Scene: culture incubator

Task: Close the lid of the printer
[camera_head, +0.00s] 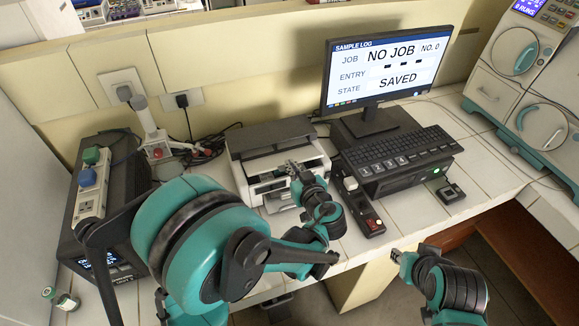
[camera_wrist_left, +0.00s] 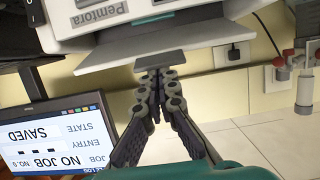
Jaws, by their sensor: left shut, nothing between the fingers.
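The white printer (camera_head: 239,168) stands on the tiled bench with its dark grey lid (camera_head: 270,136) on top. The lid looks low and nearly flat in the head view; I cannot tell whether it is fully down. My left gripper (camera_head: 291,167) is at the printer's front, shut and empty. In the left wrist view, which is upside down, its fingertips (camera_wrist_left: 157,76) are close to the edge of a grey panel (camera_wrist_left: 130,63) on the printer (camera_wrist_left: 100,18); contact is unclear. My right gripper (camera_head: 397,256) hangs in front of the bench, away from the printer; its fingers are too small to read.
A monitor (camera_head: 385,68), a keyboard (camera_head: 405,153) on a dark box and a small switch panel (camera_head: 368,217) stand right of the printer. A white and red stand (camera_head: 157,142) and a dark power unit (camera_head: 125,180) are to its left. A vial (camera_head: 61,298) lies at the left front.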

